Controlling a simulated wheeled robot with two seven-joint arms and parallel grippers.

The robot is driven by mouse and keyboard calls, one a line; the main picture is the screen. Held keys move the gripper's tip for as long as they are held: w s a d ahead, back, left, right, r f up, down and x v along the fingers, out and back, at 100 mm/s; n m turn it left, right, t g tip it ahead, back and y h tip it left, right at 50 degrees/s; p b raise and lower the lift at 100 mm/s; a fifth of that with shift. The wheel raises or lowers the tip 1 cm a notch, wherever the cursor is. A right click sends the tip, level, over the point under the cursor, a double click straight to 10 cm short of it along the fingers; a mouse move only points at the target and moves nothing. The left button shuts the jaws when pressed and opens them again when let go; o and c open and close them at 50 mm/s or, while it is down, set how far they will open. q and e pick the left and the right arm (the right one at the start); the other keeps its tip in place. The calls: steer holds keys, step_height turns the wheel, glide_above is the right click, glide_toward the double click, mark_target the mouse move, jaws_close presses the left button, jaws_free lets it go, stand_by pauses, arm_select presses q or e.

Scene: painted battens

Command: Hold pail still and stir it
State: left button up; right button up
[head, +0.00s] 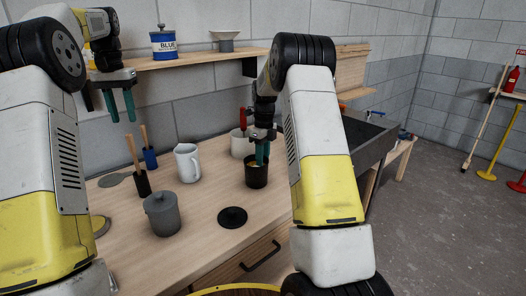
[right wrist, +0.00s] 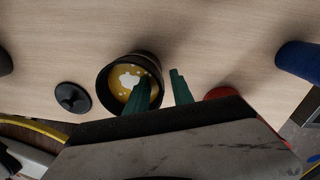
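The black pail (head: 257,178) stands on the workbench, its lid off. In the right wrist view the pail (right wrist: 104,84) holds yellow paint with a white patch (right wrist: 130,80). My right gripper (head: 262,154) is open at the pail's rim. In the right wrist view, one finger of the right gripper (right wrist: 160,88) is over the opening and the other is outside the wall; contact is unclear. My left gripper (head: 121,106) is open and empty, raised above the bench at left. Two brush- or stirrer-like tools with wooden handles (head: 132,150) stand left of the jug.
A black lid (head: 232,217) lies in front of the pail. A grey lidded pot (head: 162,215), a white jug (head: 187,163) and a pale pot (head: 238,146) stand nearby. A shelf (head: 190,60) holds a blue-labelled tin (head: 163,43). Bare bench lies between jug and pail.

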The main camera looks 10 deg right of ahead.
steer(key=shift+f, duration=1.85)
jaws_close()
